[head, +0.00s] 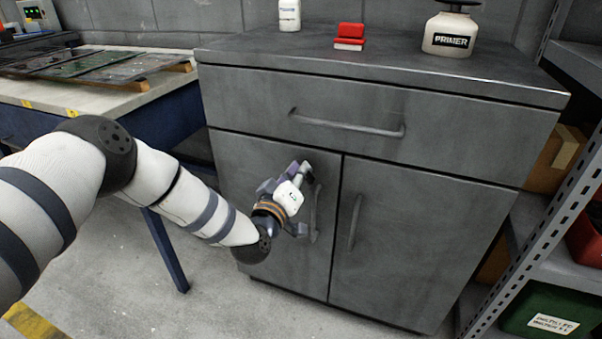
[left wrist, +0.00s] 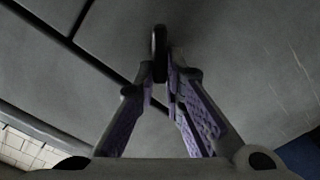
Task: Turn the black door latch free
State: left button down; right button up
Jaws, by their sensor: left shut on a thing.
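The grey metal cabinet (head: 395,240) has two lower doors. The left door (head: 245,160) has a dark upright bar handle (head: 315,215) near the centre seam, and both doors look closed. My left gripper (head: 307,188) is at this handle. In the left wrist view, the purple-padded fingers of my left gripper (left wrist: 162,82) close on the dark bar handle (left wrist: 160,45), which shows between and beyond the fingertips. No separate black latch can be made out. The gripper hides part of the handle in the head view. My right gripper is not in view.
The right door has its own bar handle (head: 355,222), and a drawer (head: 350,118) sits above both doors. A workbench (head: 150,105) is left, metal shelving (head: 520,215) right.

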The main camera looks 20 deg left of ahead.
pick_arm(q)
jog(key=shift+a+f+n+b, duration=0.15)
jog(key=shift+n+b, duration=0.3)
jog(key=shift+n, duration=0.95)
jog(key=shift+a+f+n+b, duration=0.1)
jog(key=shift+f+n+b, duration=0.3)
jog(key=shift+n, duration=1)
jog(key=shift+a+f+n+b, duration=0.1)
jog(key=shift+n+b, duration=0.45)
jog(key=shift+n, duration=0.85)
jog(key=c, duration=1.7)
grip_release()
